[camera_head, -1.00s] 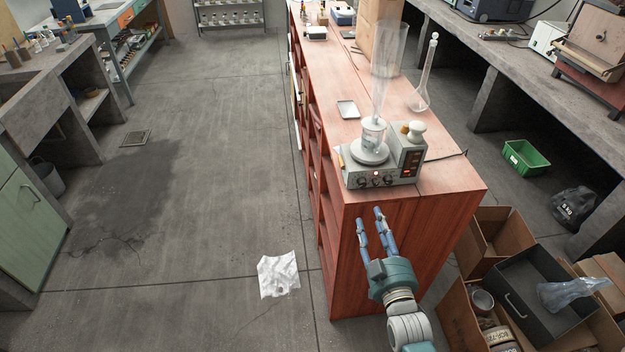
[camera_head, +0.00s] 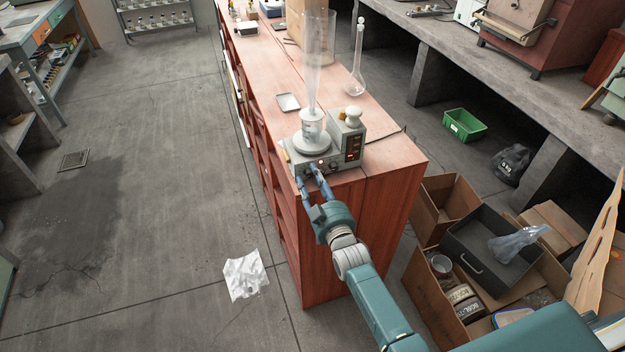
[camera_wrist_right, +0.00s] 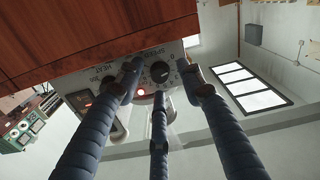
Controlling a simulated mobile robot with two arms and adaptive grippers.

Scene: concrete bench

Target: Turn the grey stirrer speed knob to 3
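My right gripper (camera_head: 308,178) is at the panel. In the right wrist view its three fingers (camera_wrist_right: 162,82) are spread around the speed knob, with gaps showing; contact is unclear. The heat knob (camera_wrist_right: 112,87) is partly behind one finger. My left gripper is out of view.
A tall clear cylinder (camera_head: 319,60) rises above the beaker. Cardboard boxes (camera_head: 440,205) and a dark drawer (camera_head: 485,250) lie right of the bench.

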